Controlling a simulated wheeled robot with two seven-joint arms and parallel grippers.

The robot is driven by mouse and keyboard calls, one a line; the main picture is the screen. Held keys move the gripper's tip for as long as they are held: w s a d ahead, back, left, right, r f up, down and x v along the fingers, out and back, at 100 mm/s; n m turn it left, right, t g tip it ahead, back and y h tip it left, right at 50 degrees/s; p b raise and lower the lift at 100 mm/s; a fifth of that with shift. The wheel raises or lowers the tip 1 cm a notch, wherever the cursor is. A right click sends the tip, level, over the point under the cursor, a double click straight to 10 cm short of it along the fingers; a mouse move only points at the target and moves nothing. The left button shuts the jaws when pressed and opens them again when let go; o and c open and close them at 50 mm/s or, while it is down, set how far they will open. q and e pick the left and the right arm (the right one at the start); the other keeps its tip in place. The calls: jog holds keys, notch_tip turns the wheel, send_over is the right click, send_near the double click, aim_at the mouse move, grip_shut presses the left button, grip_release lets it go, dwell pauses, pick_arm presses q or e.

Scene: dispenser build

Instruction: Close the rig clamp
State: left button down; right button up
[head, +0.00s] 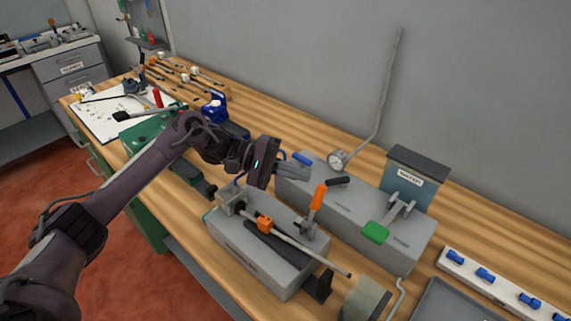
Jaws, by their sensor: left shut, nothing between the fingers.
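The rig is a grey block (235,250) on the workbench with a thin rod (300,247) lying along its top. An orange clip (265,224) sits on the rod. The rig clamp has an orange handle (318,197) that stands nearly upright at the far right side of the block. My left gripper (306,173) is shut and empty, just left of and slightly above the handle's top in the picture. A small gap shows between them. My arm hides part of the bench behind. My right gripper is out of view.
Behind the rig is a long grey base (400,250) with a gauge (337,161), a green-tipped lever (375,233) and a dark-topped box (413,182). A white strip with blue knobs (485,275) is at right. Tools and a paper sheet (97,122) lie at left.

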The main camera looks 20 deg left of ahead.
aim_at(314, 206)
pick_arm(q)
jog(key=s+d+p, duration=0.2)
jog(key=d, duration=0.1)
jog(key=s+d+p, duration=0.1)
jog(key=p, duration=0.1)
jog(key=shift+s+d+r, duration=0.1)
jog(key=shift+d+r, duration=0.05)
jog(key=shift+r, duration=0.2)
